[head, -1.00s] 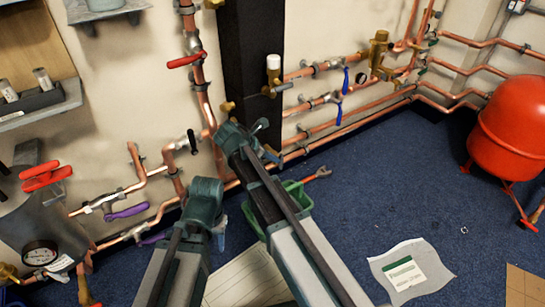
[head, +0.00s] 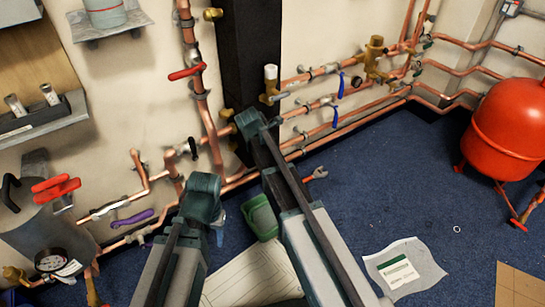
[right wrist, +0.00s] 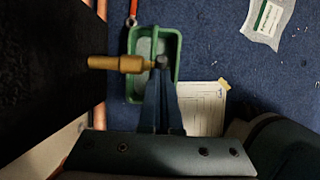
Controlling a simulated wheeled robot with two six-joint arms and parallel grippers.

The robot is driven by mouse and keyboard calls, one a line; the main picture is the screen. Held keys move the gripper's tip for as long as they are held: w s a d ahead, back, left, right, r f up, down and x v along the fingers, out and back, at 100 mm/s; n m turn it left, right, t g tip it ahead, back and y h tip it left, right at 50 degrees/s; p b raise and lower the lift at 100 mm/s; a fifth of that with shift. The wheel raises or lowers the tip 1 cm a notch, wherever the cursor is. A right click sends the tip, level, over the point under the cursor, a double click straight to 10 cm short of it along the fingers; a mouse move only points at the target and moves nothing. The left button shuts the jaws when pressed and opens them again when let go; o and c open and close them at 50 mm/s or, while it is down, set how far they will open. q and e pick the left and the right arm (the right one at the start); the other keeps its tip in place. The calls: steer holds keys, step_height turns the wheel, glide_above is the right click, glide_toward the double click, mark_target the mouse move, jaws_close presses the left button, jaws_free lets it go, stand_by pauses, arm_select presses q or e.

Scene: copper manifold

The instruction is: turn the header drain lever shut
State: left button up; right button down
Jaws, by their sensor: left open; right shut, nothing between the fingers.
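No lever is labelled, so I cannot tell by sight which one is the header drain lever. A brass fitting (right wrist: 118,63) juts in from the left in the right wrist view. My right gripper (right wrist: 162,68) is shut and empty, its fingertips at or close beside the fitting's right end; I cannot tell if they touch. A brass fitting also shows beside the black post in the head view (head: 227,113). There my right arm hides its own fingers. My left gripper (head: 219,218) is open, low in front of the pipes, mostly hidden behind its arm.
Copper pipes carry a red lever (head: 186,72), a black lever (head: 193,148), a purple lever (head: 132,218) and blue levers (head: 341,84). A black post (head: 252,55) stands mid-wall. A green bin (head: 261,218) and papers (head: 403,266) lie on the floor. A red tank (head: 512,130) stands right.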

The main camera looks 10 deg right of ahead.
steer(key=shift+w+d+r+g+y+p, duration=0.3)
steer(key=shift+d+y+p, duration=0.15)
steer(key=shift+y, duration=0.35)
steer(key=shift+d+f, duration=0.1)
steer(key=shift+d, duration=0.15)
steer(key=shift+r+p, duration=0.85)
steer(key=shift+r, duration=0.1)
